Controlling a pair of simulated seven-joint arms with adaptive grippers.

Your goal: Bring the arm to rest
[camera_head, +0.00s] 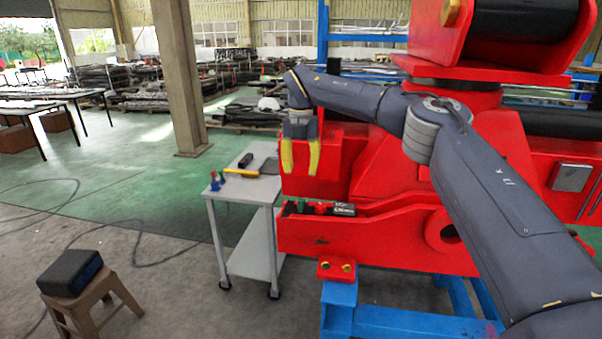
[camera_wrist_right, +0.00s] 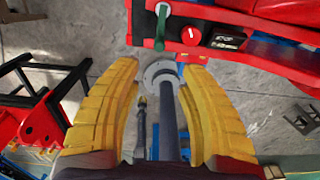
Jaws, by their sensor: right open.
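My right arm reaches in from the right in the head view, bent across the front of the red crane (camera_head: 370,238). Its gripper (camera_head: 301,172) points down with two yellow fingers apart and nothing between them. It hangs in front of the crane, above a recess in the red beam. In that recess are a green lever (camera_head: 301,206), a red knob (camera_head: 320,208) and a black labelled block (camera_head: 343,209). In the right wrist view the gripper (camera_wrist_right: 160,68) is open, with the green lever (camera_wrist_right: 161,28) and red knob (camera_wrist_right: 191,35) beyond the fingertips. My left gripper is out of view.
A grey trolley (camera_head: 254,190) stands left of the crane with a yellow-handled tool (camera_head: 241,173) and small items on it. A stool (camera_head: 90,300) with a black case (camera_head: 70,272) is at lower left. Blue stands (camera_head: 340,310) support the crane. Floor at left is mostly open, with cables.

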